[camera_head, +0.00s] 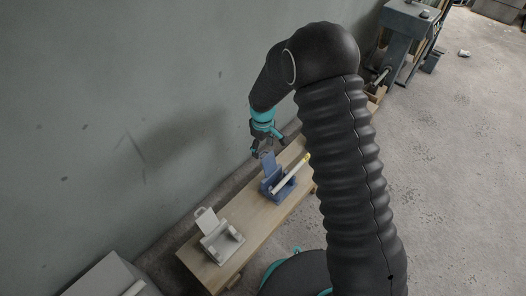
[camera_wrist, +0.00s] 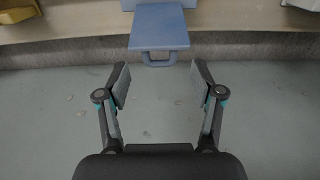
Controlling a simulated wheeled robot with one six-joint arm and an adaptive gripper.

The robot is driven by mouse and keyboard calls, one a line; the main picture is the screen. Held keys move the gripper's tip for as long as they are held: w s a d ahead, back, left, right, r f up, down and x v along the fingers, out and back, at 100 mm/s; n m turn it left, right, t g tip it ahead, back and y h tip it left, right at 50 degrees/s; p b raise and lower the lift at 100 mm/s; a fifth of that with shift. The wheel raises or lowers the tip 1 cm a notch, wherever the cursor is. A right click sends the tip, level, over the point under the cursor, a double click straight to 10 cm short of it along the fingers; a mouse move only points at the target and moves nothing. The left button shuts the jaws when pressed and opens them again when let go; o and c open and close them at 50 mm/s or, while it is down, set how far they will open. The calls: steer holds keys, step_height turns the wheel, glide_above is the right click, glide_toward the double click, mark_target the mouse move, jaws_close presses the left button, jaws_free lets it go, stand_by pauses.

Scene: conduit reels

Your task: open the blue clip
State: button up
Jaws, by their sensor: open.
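The blue clip (camera_head: 277,187) sits on a wooden bench along the wall. Its flat plate stands up from the base at the back, close to my gripper (camera_head: 263,148). In the wrist view the blue plate (camera_wrist: 158,28) is at the top centre, with a small loop handle (camera_wrist: 157,61) on its near edge. My gripper (camera_wrist: 160,82) is open and empty. The handle lies between and slightly ahead of the two fingertips, with clear space on both sides. I see no contact with it.
A white rod (camera_head: 291,174) with a yellowish end slants beside the blue clip. A pale clip (camera_head: 220,240) with a raised plate stands on the near part of the bench (camera_head: 252,208). The wall (camera_head: 110,90) runs close behind. A grey box (camera_head: 108,278) is at lower left.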

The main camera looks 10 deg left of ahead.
steer(key=shift+f, duration=1.2)
jaws_close()
